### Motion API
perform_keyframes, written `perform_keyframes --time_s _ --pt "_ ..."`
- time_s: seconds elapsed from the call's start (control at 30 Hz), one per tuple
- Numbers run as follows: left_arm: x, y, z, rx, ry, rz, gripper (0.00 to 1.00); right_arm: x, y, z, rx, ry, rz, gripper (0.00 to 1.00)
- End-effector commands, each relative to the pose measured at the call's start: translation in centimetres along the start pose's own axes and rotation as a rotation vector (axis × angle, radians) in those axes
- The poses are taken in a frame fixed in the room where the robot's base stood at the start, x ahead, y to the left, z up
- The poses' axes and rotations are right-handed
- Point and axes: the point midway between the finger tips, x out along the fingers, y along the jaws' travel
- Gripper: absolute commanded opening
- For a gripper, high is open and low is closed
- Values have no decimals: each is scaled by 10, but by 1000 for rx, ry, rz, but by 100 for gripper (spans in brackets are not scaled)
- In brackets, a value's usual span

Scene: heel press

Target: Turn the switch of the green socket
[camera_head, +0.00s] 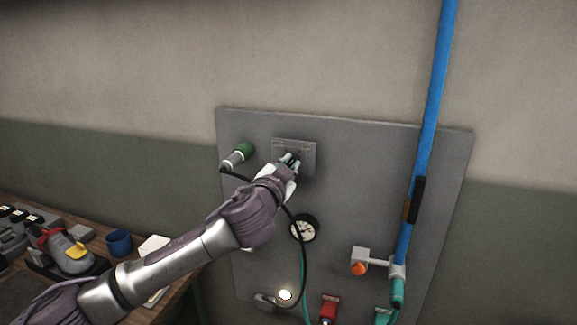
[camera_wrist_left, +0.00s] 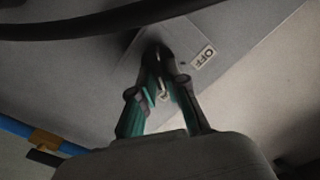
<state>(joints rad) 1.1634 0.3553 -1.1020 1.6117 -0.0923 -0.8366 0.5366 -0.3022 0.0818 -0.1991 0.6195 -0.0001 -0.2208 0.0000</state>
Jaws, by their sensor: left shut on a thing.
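The green socket (camera_head: 243,150), with a grey plug and black cable at its lower end, sits at the upper left of the grey wall panel (camera_head: 360,150). Right of it is a grey switch plate (camera_head: 304,147). In the left wrist view the plate (camera_wrist_left: 190,36) carries an "OFF" label (camera_wrist_left: 204,57) right of my fingertips. My left gripper (camera_head: 291,158) is at the plate, its fingertips (camera_wrist_left: 161,48) closed together on the switch there. The fingers hide most of the switch, so its exact angle cannot be told. My right gripper is out of view.
The black cable (camera_head: 303,264) hangs below my left wrist past a round gauge (camera_head: 303,228). A blue pipe (camera_head: 433,95) runs down the panel's right side. A lit lamp (camera_head: 285,295) and red box (camera_head: 329,308) are low. A wooden bench (camera_head: 95,238) holds a shoe and blue cup.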

Motion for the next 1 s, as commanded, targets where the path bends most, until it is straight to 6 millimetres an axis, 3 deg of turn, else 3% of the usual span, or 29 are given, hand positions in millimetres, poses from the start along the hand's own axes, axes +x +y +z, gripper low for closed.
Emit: perform_keyframes --time_s 0.37,1.0 --pt "0 2 3 -150 -2 2 0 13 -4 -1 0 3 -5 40" --pt "0 -2 3 -743 -4 3 0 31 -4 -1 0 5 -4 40"
